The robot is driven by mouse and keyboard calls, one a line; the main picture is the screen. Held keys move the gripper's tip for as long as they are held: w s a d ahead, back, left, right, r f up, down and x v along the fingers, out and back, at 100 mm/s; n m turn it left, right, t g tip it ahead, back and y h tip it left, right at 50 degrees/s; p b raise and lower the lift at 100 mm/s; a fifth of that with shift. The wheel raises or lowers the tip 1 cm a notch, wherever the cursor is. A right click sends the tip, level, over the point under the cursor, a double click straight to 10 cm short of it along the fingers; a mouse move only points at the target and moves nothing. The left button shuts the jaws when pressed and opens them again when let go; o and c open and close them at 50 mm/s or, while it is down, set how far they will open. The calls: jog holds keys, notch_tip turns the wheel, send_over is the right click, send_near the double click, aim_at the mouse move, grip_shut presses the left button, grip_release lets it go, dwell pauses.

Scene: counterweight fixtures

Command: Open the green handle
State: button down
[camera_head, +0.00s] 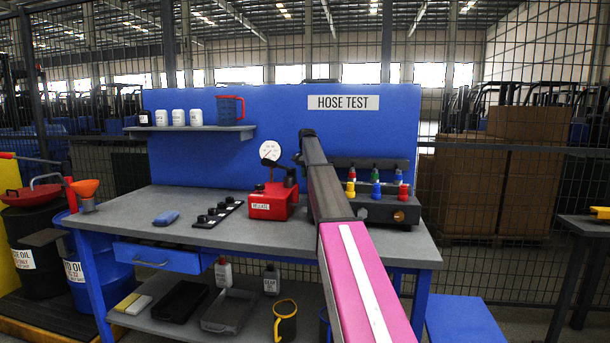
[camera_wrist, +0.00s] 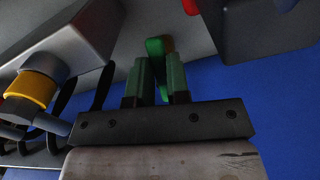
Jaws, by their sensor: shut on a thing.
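In the wrist view the green handle (camera_wrist: 154,46) is a narrow upright green piece. It stands between the two dark green fingers of my gripper (camera_wrist: 158,68), which are shut on it. The fingers hide part of the handle. In the head view my arm reaches over the bench toward the blue back panel (camera_head: 225,160), and my gripper and the held handle cannot be made out there.
In the wrist view, a grey block and a yellow-ringed fitting (camera_wrist: 36,88) are close on the left, and a dark block (camera_wrist: 265,30) is at upper right. The bench (camera_head: 330,252) holds a red gauge unit (camera_head: 270,205) and a manifold (camera_head: 390,210) with coloured fittings.

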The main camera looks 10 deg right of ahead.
jog(key=shift+s+d+n, duration=0.15)
jog(key=shift+d+n, duration=0.1)
jog(key=shift+n, duration=0.25)
jog(key=c, duration=1.1)
grip_release()
jog(key=shift+r, duration=0.1)
notch_tip(320, 180, up, 11)
jog(key=shift+f, duration=0.15)
jog(key=shift+d, duration=0.1)
